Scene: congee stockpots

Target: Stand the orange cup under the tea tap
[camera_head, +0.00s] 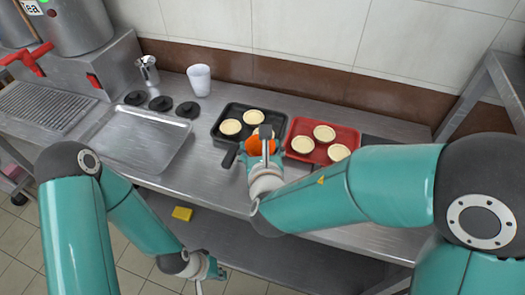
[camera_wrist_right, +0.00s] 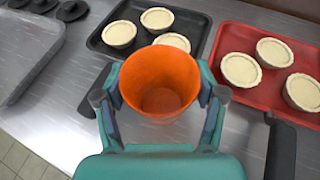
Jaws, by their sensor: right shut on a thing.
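The orange cup (camera_wrist_right: 160,80) is upright and empty between the two fingers of my right gripper (camera_wrist_right: 160,92), which is shut on it. In the head view the cup (camera_head: 255,146) shows partly behind my right gripper (camera_head: 264,150), in front of the black tray. The tea urn (camera_head: 75,22) stands at the upper left, cut off by the frame, with a red tap handle (camera_head: 95,80) near its steel stand. I cannot make out the tap's spout. My left gripper (camera_head: 208,285) hangs low in front of the counter; its fingers are too small and cut off to judge.
A black tray (camera_head: 222,138) and a red tray (camera_head: 352,137) hold several pale tarts. An empty steel tray (camera_head: 140,142), several black lids (camera_head: 160,103), a white cup stack (camera_head: 199,80) and a steel jug (camera_head: 148,70) lie left. A drip grille (camera_head: 45,106) fronts the urns.

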